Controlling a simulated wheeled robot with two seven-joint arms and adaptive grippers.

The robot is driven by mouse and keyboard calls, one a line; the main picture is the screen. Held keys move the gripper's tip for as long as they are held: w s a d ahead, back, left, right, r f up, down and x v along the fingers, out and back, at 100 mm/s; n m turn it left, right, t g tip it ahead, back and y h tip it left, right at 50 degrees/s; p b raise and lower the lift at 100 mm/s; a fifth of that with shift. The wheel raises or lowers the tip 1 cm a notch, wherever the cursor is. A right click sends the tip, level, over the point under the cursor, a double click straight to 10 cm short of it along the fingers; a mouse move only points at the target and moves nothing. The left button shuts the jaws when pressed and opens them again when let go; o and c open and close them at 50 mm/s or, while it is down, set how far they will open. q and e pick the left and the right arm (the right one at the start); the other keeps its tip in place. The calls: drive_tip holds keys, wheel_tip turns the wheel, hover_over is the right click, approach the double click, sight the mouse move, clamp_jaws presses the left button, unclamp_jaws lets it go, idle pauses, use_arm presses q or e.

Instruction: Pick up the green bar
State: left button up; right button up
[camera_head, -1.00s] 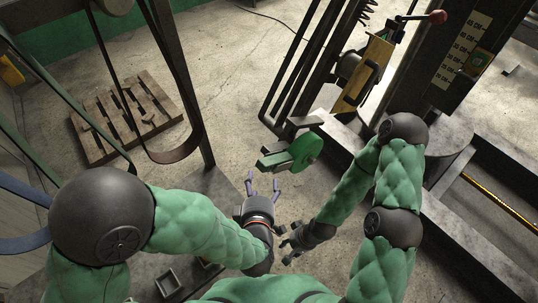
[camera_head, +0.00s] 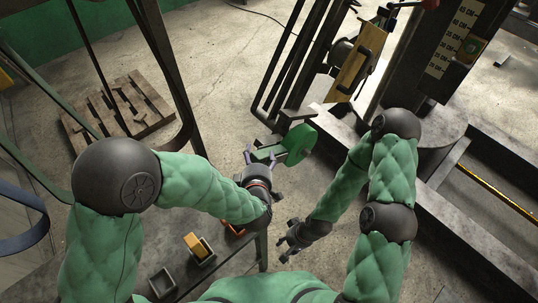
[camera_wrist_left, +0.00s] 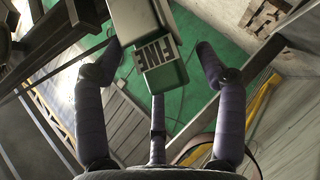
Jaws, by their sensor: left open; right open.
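The green bar (camera_head: 266,152) is just beyond my left gripper in the head view, beside a round green disc (camera_head: 299,144). In the left wrist view a grey-green block (camera_wrist_left: 160,58) marked "FINE" lies between the fingers, likely the same bar. My left gripper (camera_head: 261,157) is open, its purple fingers spread at either side of the bar's near end. In the left wrist view the fingers (camera_wrist_left: 160,72) stand apart from the block, with gaps on both sides. My right gripper (camera_head: 286,240) is open and empty, lower in the head view.
A work table (camera_head: 225,262) at the lower left carries small trays, one (camera_head: 205,258) with a tan block (camera_head: 193,243). A dark machine column (camera_head: 445,50) and a yellow plate (camera_head: 357,62) stand at upper right. A wooden pallet (camera_head: 117,110) lies on the floor.

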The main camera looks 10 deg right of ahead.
use_arm(q)
drive_tip(key=c, duration=1.2)
drive_tip(key=shift+r, duration=0.15)
drive_tip(key=shift+r+p, duration=0.3)
drive_tip(key=shift+r, duration=0.3)
wheel_tip(320, 180, up, 2)
drive_tip(key=shift+s+d+r+p, duration=0.1)
drive_tip(key=shift+d+r+p, duration=0.1)
drive_tip(key=shift+p, duration=0.25)
drive_tip(key=s+d+r+p, duration=0.5)
drive_tip(key=s+r, duration=0.4)
drive_tip(key=s, duration=0.3)
drive_tip(key=shift+d, duration=0.7)
drive_tip(key=shift+s, duration=0.1)
